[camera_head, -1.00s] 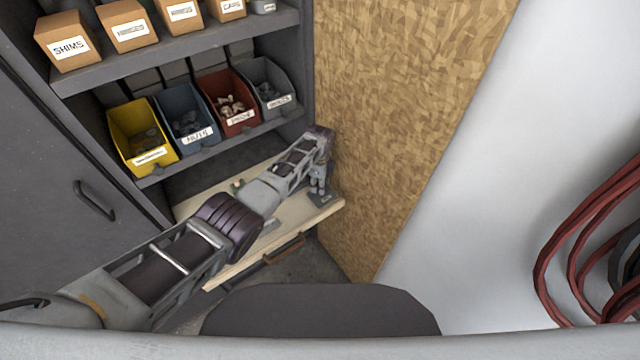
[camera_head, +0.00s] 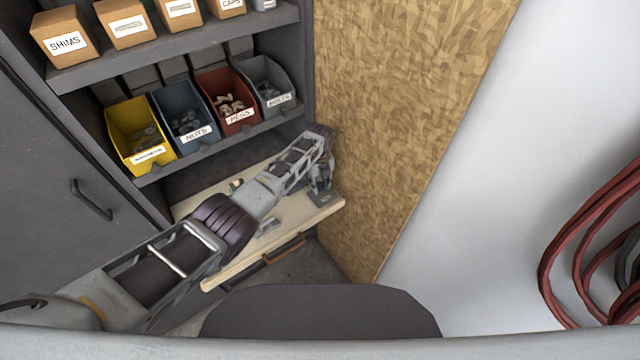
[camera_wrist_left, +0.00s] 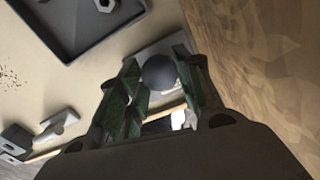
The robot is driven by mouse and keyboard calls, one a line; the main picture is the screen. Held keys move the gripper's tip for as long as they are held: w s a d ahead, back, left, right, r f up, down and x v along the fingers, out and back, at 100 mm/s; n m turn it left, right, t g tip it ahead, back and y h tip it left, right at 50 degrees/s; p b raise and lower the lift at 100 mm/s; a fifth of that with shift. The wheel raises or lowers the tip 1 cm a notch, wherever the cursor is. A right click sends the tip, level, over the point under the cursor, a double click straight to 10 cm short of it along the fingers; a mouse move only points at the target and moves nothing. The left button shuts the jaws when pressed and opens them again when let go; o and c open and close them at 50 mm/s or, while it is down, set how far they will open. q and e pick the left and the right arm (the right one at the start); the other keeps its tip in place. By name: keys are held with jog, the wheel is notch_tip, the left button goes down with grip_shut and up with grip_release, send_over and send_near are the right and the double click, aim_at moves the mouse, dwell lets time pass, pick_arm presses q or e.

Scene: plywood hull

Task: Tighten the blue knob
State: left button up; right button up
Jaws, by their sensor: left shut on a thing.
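My left gripper (camera_head: 320,182) reaches down at the right end of a pale wooden worktop (camera_head: 215,268), close to the plywood wall. In the left wrist view its two green-padded fingers (camera_wrist_left: 160,75) are on either side of a round, dark blue-grey knob (camera_wrist_left: 157,70), and they are shut on it. The knob sits over a light grey plate (camera_wrist_left: 150,48). In the head view the gripper and arm hide the knob, and a dark base plate (camera_head: 325,201) shows under the gripper. My right gripper is not in view.
A plywood wall (camera_head: 385,130) rises just right of the gripper. Shelves with yellow (camera_head: 127,118), blue, red and grey bins stand behind the worktop. A dark tray (camera_wrist_left: 75,48) holding a nut-like part (camera_wrist_left: 105,5) lies on the worktop. Red cables (camera_head: 560,250) hang far right.

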aim_at(320, 185)
pick_arm(q)
jog(key=shift+w+d+r+m+b, duration=0.1)
jog(key=shift+r+m+b, duration=0.1)
jog(key=shift+m, duration=0.9)
jog(key=shift+w+r+m+b, duration=0.1)
jog(key=shift+m+b, duration=0.05)
jog(key=shift+m, duration=0.95)
jog(key=o, duration=0.9)
jog(key=shift+o, duration=0.6)
jog(key=shift+s, duration=0.1)
jog(key=shift+f, duration=0.1)
notch_tip(320, 185, up, 12)
